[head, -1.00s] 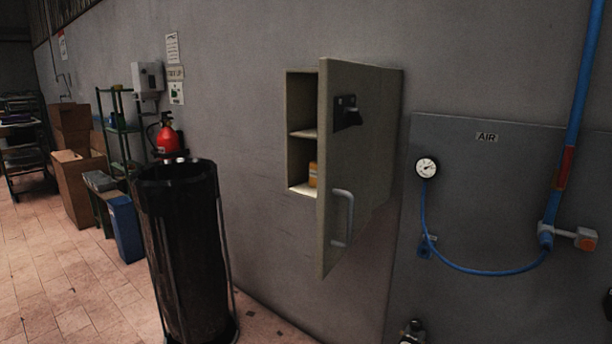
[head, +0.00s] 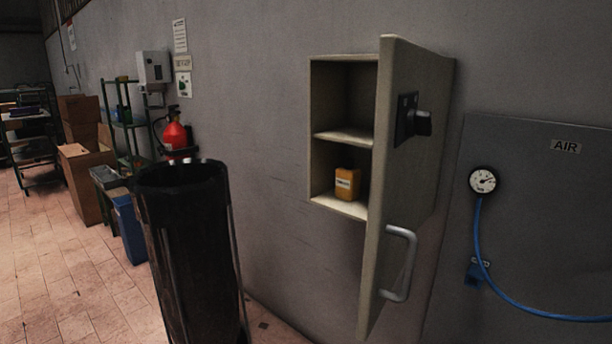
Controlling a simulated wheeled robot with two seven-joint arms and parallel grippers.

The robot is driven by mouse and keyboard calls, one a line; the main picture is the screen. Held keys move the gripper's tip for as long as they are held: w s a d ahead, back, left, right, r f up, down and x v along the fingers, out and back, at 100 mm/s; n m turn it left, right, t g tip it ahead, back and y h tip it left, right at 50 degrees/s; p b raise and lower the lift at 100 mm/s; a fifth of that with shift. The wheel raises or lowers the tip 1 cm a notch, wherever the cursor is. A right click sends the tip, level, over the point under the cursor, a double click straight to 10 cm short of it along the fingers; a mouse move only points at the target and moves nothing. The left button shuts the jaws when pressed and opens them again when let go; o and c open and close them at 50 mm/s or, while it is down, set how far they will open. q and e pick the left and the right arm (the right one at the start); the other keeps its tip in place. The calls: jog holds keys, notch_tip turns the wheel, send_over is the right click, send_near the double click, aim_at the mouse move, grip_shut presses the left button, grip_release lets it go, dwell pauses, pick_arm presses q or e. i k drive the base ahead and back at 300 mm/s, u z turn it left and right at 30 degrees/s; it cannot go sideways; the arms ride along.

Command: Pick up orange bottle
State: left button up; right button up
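The orange bottle (head: 347,184) stands upright on the lower shelf of a wall cabinet (head: 317,128). It is small and boxy, with a pale label on its front. The cabinet door (head: 385,190) is open and juts out from the wall to the right of the bottle. In the head view the whole front of the bottle shows, clear of the door's edge. Neither of my grippers is in view.
A tall black bin (head: 188,250) stands on the floor left of the cabinet. The door's handle (head: 399,263) sticks out to the right. A red fire extinguisher (head: 174,135), a pressure gauge (head: 482,181) and a blue hose (head: 505,292) are on the wall.

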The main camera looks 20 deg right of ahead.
aim_at(347, 177)
jog(key=z, duration=0.4)
jog(key=i, duration=0.75)
jog(key=z, duration=0.65)
